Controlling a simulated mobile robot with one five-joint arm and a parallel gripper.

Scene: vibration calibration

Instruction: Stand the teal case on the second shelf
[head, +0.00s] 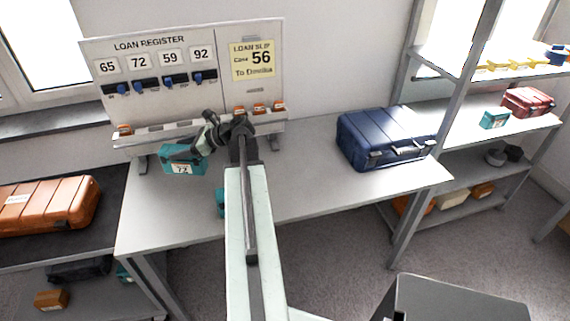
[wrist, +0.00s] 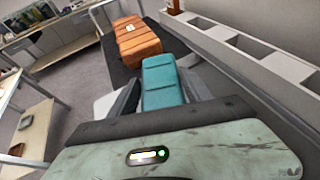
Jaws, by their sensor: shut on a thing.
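My gripper (head: 203,142) is shut on a teal case (head: 184,163) with a white label reading 72. It holds the case in front of the register board, over the left part of the table; I cannot tell whether the case is clear of the tabletop. In the wrist view the teal case (wrist: 163,84) sits between the two fingers of my gripper (wrist: 160,98). A shelf unit stands at the right. Its middle shelf (head: 460,127) holds a small teal case (head: 495,118) and a red case (head: 528,102).
The loan register board (head: 150,60) stands at the table's back. A blue suitcase (head: 380,138) lies on the table's (head: 310,185) right. Another teal thing (head: 220,203) is partly hidden behind my arm. An orange case (head: 48,203) lies on the left bench. A grey box (head: 455,300) is front right.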

